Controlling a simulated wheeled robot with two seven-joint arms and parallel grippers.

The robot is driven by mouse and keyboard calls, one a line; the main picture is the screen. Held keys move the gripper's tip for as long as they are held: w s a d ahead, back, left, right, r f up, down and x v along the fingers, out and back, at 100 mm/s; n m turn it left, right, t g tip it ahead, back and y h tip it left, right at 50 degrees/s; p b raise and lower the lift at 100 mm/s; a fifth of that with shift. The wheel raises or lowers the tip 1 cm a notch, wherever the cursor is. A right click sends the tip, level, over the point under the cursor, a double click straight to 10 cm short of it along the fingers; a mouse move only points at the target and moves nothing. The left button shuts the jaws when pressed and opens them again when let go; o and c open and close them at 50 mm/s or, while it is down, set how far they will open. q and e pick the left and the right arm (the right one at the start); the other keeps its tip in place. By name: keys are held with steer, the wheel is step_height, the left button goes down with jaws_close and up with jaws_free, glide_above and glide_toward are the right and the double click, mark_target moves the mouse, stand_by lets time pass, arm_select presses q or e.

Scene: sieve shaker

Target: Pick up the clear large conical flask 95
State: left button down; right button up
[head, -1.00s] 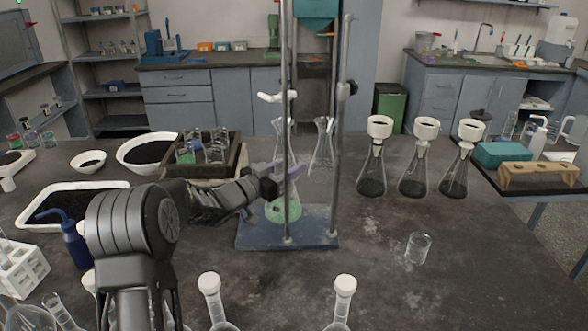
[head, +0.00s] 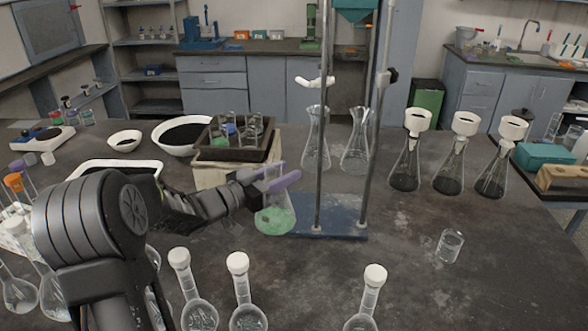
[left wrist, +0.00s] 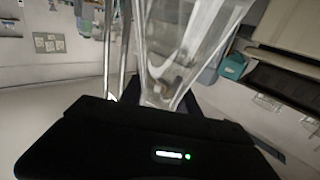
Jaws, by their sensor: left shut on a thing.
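My left gripper (head: 280,183), with purple fingertips, is shut on the neck of a clear conical flask (head: 275,216) with green contents at its bottom. The flask is nearly upright, just left of the blue stand base (head: 335,218). I cannot tell whether its bottom touches the table. Close-up clear glass (left wrist: 185,45) fills the upper middle of the left wrist view. Two other clear conical flasks, one (head: 316,145) behind the stand and one (head: 357,148) beside it, look empty. My right gripper is out of view.
The stand's upright rods (head: 325,120) are close right of the held flask. A dark tray (head: 238,150) of small jars is behind my gripper. Stoppered flasks (head: 240,290) line the front. Three funnel-topped flasks (head: 408,165) and a beaker (head: 449,246) are at right.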

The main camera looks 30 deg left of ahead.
arm_select(q)
steer(key=shift+v, duration=1.35)
steer(key=shift+r, duration=0.1)
